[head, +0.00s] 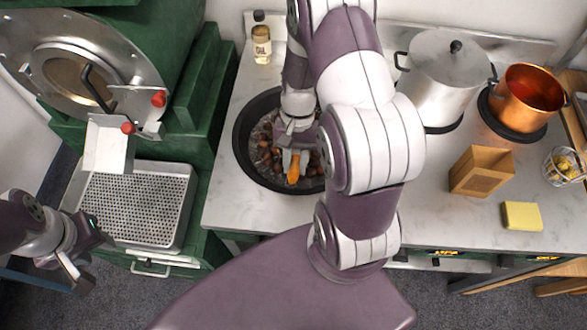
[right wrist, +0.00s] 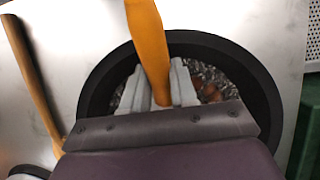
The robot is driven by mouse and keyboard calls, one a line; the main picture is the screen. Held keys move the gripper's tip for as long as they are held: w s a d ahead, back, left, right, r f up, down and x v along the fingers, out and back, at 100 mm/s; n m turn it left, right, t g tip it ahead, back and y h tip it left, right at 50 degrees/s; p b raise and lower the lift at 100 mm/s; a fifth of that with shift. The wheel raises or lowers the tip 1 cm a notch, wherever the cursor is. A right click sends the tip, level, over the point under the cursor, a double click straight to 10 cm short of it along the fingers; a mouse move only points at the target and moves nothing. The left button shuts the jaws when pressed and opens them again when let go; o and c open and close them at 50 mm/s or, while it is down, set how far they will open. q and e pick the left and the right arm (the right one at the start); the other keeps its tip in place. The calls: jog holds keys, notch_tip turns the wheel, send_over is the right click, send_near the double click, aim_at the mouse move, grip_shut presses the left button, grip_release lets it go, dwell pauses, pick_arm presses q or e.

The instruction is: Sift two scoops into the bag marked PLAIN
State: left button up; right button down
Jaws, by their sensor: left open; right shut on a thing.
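My right gripper (head: 294,160) is low over the black pan (head: 243,150) and shut on an orange handle (head: 293,174), which also shows in the right wrist view (right wrist: 149,45). The tool's head is hidden, so I cannot tell whether it is loaded. The pan holds chestnuts (head: 264,150) among grey grit; some show in the right wrist view (right wrist: 212,94). A brown paper bag (head: 468,172) stands open on the counter at right; no marking is readable. A perforated metal tray (head: 188,185) sits at left below a metal chute. My left gripper (head: 76,272) is open and empty, low at left.
A steel pot (head: 440,85), a copper pot (head: 522,100), a yellow sponge (head: 521,216) and a wire basket (head: 563,165) are on the right. An oil bottle (head: 261,40) stands behind the pan. A wooden handle (right wrist: 30,75) lies beside the pan. My right arm covers the middle counter.

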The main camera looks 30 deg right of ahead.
jog(key=shift+t+h, duration=0.7)
jog(key=w+d+f+b, duration=0.1)
jog(key=w+f+b, duration=0.1)
jog(key=w+d+f+b, duration=0.2)
jog(key=b, duration=0.1)
jog(key=shift+d+f, duration=0.1)
jog(key=shift+f, duration=0.1)
jog(key=shift+w+d+f+t+h+b, duration=0.15)
jog(key=shift+w+d+t+h+b, duration=0.5)
jog(key=shift+w+t, duration=0.25)
jog(key=r, duration=0.1)
jog(key=s+r+t+h, duration=0.1)
jog(key=a+r+t, duration=0.1)
jog(key=shift+s+a+r+h+p, duration=0.1)
jog(key=shift+s+r+h+p, duration=0.1)
jog(key=shift+r+h+p, duration=0.15)
jog(key=shift+s+r+b, duration=0.1)
jog(key=shift+r+b, duration=0.15)
jog(key=shift+b, duration=0.05)
jog(key=shift+s+a+r, duration=0.15)
jog(key=shift+r, duration=0.35)
